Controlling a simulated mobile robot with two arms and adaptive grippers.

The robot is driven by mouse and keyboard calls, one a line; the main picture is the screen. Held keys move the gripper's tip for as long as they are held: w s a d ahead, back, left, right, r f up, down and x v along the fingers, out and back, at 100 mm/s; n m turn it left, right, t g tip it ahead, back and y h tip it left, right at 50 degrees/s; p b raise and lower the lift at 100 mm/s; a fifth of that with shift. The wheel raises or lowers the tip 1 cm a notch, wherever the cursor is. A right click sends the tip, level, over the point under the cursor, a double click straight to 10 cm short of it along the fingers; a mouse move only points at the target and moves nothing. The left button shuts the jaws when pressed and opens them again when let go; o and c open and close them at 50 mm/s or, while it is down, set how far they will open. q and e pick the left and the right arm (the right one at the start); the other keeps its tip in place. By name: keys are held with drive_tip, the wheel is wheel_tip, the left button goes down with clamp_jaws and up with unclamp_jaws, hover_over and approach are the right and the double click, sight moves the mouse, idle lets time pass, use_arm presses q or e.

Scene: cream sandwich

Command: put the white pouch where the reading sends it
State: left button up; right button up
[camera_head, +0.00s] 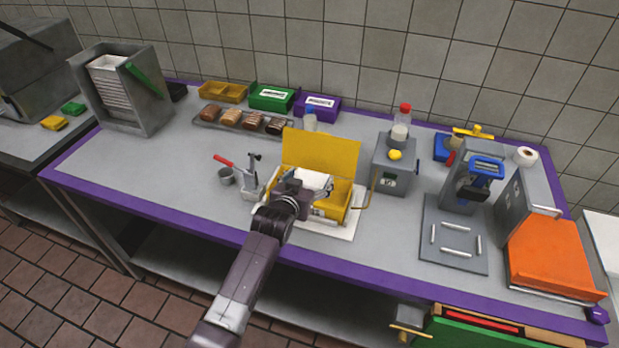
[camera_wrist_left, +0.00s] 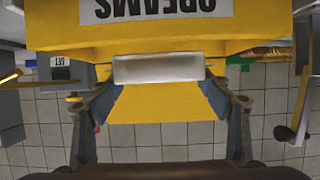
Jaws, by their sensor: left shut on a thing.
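My left gripper (camera_head: 308,190) is shut on the white pouch (camera_head: 316,179), which shows as a pale block between the fingers in the left wrist view (camera_wrist_left: 158,68). The gripper and pouch are at the yellow box (camera_head: 353,208), whose lid (camera_head: 320,152) stands open behind them. The box front carries a white label (camera_wrist_left: 153,10) reading "CREAMS", upside down in the wrist view. Whether the pouch touches the box floor cannot be told. A grey device (camera_head: 397,170) with a small display (camera_head: 388,182) stands right of the box; its reading is too small to tell. My right gripper is not in view.
Green (camera_head: 271,97) and purple (camera_head: 317,105) labelled boxes stand at the back, behind a tray (camera_head: 205,122) of brown items. A small cup (camera_head: 226,176) and a red-handled tool (camera_head: 224,160) are left of my gripper. The counter's left front (camera_head: 150,187) is clear.

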use_arm(q)
drive_tip(key=o, duration=1.3)
drive_tip(key=shift+s, duration=0.15)
drive_tip(key=v, duration=1.2)
